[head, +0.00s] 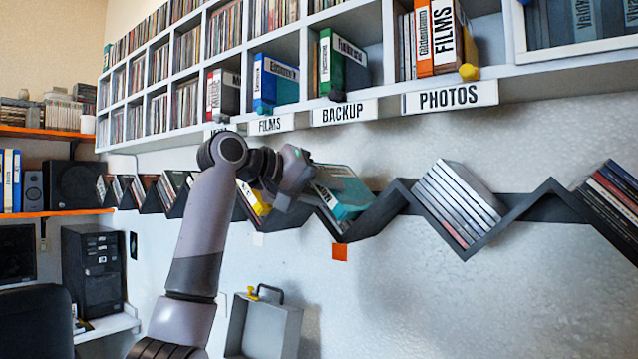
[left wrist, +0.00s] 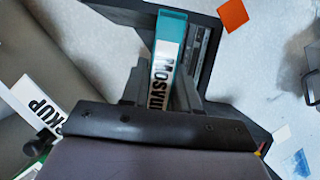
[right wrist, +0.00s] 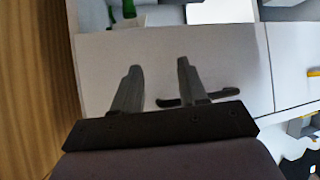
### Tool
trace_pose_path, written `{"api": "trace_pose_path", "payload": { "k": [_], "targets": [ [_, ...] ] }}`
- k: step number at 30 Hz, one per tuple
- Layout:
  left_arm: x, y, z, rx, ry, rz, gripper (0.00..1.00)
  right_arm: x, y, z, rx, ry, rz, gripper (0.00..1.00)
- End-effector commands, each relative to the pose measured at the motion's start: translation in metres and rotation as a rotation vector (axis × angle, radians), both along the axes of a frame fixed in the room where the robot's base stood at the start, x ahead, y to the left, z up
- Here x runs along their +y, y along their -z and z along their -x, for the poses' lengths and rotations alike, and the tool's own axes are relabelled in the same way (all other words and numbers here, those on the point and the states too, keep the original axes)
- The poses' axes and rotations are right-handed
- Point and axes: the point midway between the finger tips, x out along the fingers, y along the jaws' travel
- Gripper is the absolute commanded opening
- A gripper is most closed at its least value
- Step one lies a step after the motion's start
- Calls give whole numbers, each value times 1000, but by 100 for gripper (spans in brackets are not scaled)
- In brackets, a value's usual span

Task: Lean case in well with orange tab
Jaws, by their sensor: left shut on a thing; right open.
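A teal case (head: 345,194) with a white label leans in a V-shaped well of the dark zigzag shelf (head: 395,196). An orange tab (head: 340,252) is on the wall just below that well. My left gripper (head: 302,180) is shut on the teal case at its left end. In the left wrist view the case (left wrist: 168,50) stands between the two fingers, beside other thin cases in the well, and the orange tab (left wrist: 232,14) shows at the top right. My right gripper (right wrist: 157,85) is open and empty above a pale surface; it is not in the head view.
White cubbies with labelled boxes and signs such as the PHOTOS sign (head: 450,96) overhang the zigzag shelf. The well to the right holds several pale cases (head: 455,205). A yellow case (head: 254,199) sits left of my gripper. A grey case with handle (head: 264,325) is below.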

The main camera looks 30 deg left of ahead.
Motion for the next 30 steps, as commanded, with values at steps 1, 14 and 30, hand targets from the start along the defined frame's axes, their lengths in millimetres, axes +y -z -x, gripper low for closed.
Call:
{"api": "trace_pose_path", "payload": {
  "k": [1,14,30],
  "targets": [
    [0,-1,-1,-2,0,0,0,0,-1,0,0,0,0,43],
    [0,0,0,-2,1,1,60,0,0,0,0,-1,-1,43],
    [17,-11,42,-5,-2,0,60,0,14,0,0,-1,0,43]
  ]
}}
